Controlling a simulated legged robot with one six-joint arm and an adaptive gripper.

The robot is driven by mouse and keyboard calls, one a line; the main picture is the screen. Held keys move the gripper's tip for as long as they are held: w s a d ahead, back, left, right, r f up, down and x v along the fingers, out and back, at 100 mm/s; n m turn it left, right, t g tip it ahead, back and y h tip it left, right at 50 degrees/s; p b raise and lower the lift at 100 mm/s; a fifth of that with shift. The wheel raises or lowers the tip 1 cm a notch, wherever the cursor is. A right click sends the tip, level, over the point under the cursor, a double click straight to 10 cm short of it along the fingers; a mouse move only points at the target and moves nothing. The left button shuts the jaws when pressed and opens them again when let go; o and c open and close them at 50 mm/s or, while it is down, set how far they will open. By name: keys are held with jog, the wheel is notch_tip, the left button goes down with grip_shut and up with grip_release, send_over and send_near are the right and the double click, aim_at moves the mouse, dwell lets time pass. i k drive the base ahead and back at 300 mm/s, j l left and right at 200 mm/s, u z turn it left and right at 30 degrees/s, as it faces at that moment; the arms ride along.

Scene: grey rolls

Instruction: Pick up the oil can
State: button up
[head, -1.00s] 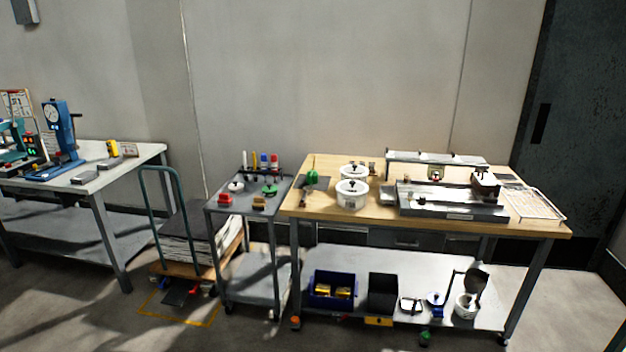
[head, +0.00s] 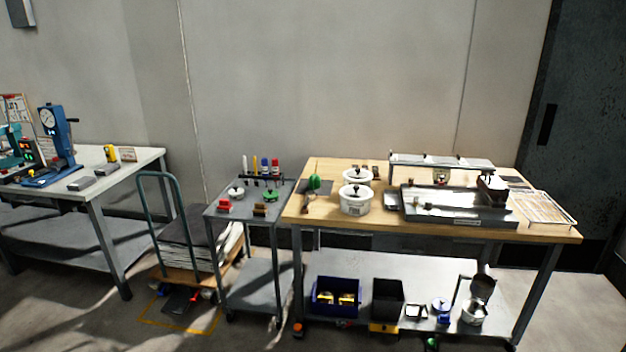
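A small green object (head: 314,182) sits at the left end of the wooden-topped bench (head: 400,228). It may be the oil can, but it is too small to be sure. Another green item (head: 270,195) lies on the top of the grey cart (head: 240,216) to the left of the bench. A small blue item (head: 440,305) on the bench's lower shelf is also too small to identify. My gripper is not in view.
White tubs (head: 355,200) and a grey metal fixture (head: 460,207) stand on the bench. Blue (head: 323,302) and black (head: 389,299) bins are on its lower shelf. A flat trolley (head: 185,262) and another worktable (head: 118,172) are at left. Concrete floor shows in front.

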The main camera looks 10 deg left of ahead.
aim_at(314, 180)
jog(key=i+j, duration=2.65)
jog(key=i, duration=0.05)
